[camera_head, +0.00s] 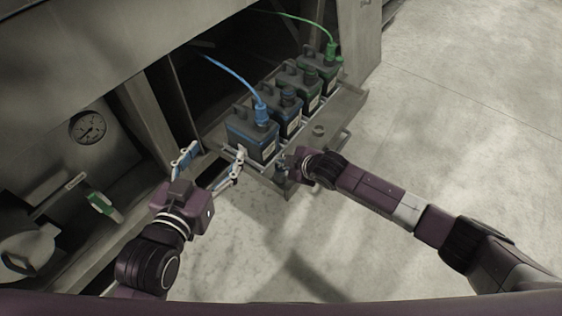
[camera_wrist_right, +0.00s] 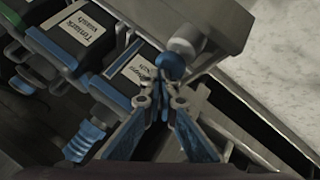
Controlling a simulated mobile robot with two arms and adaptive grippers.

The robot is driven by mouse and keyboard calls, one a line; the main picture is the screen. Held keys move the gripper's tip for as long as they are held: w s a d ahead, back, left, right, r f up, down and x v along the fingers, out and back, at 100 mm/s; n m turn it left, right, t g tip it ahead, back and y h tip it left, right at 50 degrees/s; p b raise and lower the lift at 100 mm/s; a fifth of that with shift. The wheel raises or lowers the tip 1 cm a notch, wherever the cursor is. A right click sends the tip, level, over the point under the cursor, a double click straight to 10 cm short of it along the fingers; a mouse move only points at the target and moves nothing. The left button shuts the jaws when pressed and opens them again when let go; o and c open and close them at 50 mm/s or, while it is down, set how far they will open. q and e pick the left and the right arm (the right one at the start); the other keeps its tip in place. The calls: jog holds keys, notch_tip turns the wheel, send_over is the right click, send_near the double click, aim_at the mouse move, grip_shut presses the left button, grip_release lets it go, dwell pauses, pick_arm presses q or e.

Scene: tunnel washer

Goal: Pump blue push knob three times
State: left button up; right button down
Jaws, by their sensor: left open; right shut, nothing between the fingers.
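The blue push knob (camera_wrist_right: 170,66) is a round blue ball in the right wrist view, beside a pale grey cylinder on the rack's edge. My right gripper (camera_wrist_right: 165,86) is shut and empty, its fingertips right at the knob; I cannot tell whether they touch it. In the head view my right gripper (camera_head: 286,160) is at the near end of the rack (camera_head: 345,105), and the knob is not clearly seen there. My left gripper (camera_head: 212,158) is open and empty, left of the nearest blue-capped canister (camera_head: 250,143).
Several dark canisters stand in a row on the rack. A blue hose (camera_head: 232,73) and a green hose (camera_head: 310,22) run to their caps. A gauge (camera_head: 87,127) and a green-handled valve (camera_head: 104,205) are at left. The floor at right is clear.

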jog(key=shift+r+p, duration=0.3)
jog(key=shift+p, duration=0.15)
jog(key=shift+r+p, duration=0.8)
jog(key=shift+p, duration=0.05)
pick_arm(q)
jog(key=s+a+f+g+y, duration=0.2)
jog(key=s+a+f+g, duration=0.2)
jog(key=s+f+g, duration=0.3)
jog(key=shift+s+a+f, duration=0.15)
jog(key=shift+s+f, duration=1.6)
jog(key=shift+f, duration=0.7)
pick_arm(e)
jog(key=shift+r, duration=0.1)
pick_arm(q)
jog(key=shift+g, duration=0.3)
pick_arm(e)
jog(key=shift+p, duration=0.4)
pick_arm(q)
jog(key=s, duration=0.1)
jog(key=s+f+g, duration=0.1)
jog(key=s+a, duration=0.1)
jog(key=shift+f+n, duration=0.2)
jog(key=shift+n, duration=0.1)
